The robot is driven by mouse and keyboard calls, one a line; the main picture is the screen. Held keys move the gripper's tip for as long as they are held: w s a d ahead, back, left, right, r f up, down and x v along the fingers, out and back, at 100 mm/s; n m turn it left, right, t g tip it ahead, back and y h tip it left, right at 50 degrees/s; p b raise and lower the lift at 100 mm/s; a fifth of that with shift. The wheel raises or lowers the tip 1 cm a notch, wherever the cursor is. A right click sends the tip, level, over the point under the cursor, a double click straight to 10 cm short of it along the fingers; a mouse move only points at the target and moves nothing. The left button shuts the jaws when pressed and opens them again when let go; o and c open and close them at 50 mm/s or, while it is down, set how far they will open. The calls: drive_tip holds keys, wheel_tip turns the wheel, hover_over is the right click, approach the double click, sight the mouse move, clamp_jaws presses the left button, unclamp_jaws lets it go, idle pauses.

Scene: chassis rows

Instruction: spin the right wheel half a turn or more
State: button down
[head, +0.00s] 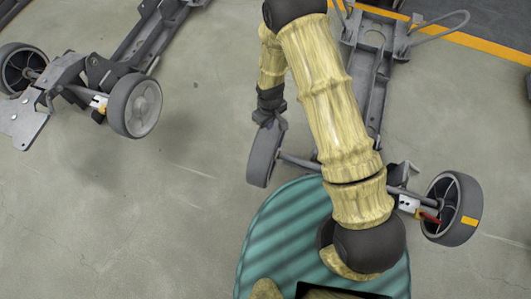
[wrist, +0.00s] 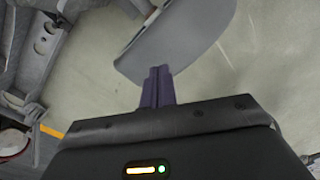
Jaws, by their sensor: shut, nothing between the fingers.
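The nearer chassis (head: 377,88) has a grey wheel on its picture-left side (head: 263,158). A dark-tyred wheel with a yellow-orange patch (head: 459,208) is on its picture-right side. The pictures do not settle which one the task calls right. My gripper (head: 270,121) is above the picture-left wheel, at its upper rim, with its fingers shut and empty. In the wrist view my shut fingers (wrist: 157,84) point at that wheel's grey tyre (wrist: 180,45) and overlap its near edge. I cannot tell whether they touch it.
A second chassis (head: 75,75) stands at the left, with a grey wheel (head: 135,105) and a dark wheel (head: 20,68). Concrete floor between the two chassis is clear. A yellow floor line (head: 470,40) runs behind. My arm covers part of the nearer chassis.

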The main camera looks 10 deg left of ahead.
drive_tip(key=w, duration=0.4)
drive_tip(key=shift+w+d, duration=0.1)
drive_tip(key=shift+d, duration=0.2)
drive_tip(key=shift+f+b, duration=1.2)
drive_tip(key=shift+f, duration=0.85)
drive_tip(key=shift+r, duration=0.1)
drive_tip(key=s+a+p, duration=0.2)
drive_tip(key=s+p, duration=0.2)
drive_tip(key=s, duration=1.5)
drive_tip(key=shift+a+r, duration=0.15)
drive_tip(key=shift+a, duration=0.15)
drive_tip(key=shift+r, duration=0.1)
